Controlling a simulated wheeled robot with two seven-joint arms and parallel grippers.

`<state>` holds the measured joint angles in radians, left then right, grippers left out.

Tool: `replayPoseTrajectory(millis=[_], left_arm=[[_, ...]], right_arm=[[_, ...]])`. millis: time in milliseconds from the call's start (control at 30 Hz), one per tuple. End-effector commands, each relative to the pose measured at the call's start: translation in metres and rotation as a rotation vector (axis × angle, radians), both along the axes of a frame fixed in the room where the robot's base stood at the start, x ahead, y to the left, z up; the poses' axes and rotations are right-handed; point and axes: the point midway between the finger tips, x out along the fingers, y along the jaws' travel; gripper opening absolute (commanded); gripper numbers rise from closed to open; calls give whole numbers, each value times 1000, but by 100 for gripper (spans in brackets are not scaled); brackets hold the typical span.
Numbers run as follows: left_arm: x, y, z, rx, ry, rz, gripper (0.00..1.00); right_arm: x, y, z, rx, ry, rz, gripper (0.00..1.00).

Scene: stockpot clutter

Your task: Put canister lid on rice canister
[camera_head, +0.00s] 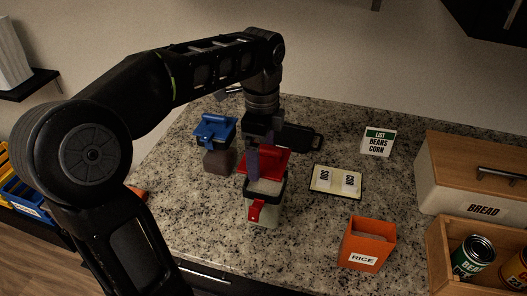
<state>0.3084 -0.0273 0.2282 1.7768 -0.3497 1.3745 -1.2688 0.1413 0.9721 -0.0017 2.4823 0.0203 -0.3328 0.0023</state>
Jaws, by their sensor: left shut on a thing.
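The red canister lid (277,161) is held in my left gripper (253,170), which points down and is shut on it. The lid is over the back part of a clear canister (261,213) with a dark rim and a red clip at its front. Pale contents show through the open front part of the canister's mouth. I cannot tell whether the lid touches the rim. The gripper's fingers hide part of the lid and the rim. An orange open box labelled RICE (358,259) stands to the right, nearer the front edge. My right gripper is out of view.
A blue-lidded canister (214,129) with brown contents stands behind left. A bread box (465,178) and a wooden crate (437,255) with cans fill the right.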

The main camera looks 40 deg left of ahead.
Motion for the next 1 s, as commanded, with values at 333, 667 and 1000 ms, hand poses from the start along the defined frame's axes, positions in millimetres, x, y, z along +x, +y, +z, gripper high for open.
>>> replayPoseTrajectory(millis=[333,667,1000], left_arm=[[0,0,-14,0,1,0,46],[0,0,-33,0,-1,-1,46],[0,0,-34,0,0,-1,46]], right_arm=[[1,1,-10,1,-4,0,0],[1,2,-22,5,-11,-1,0],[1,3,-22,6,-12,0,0]])
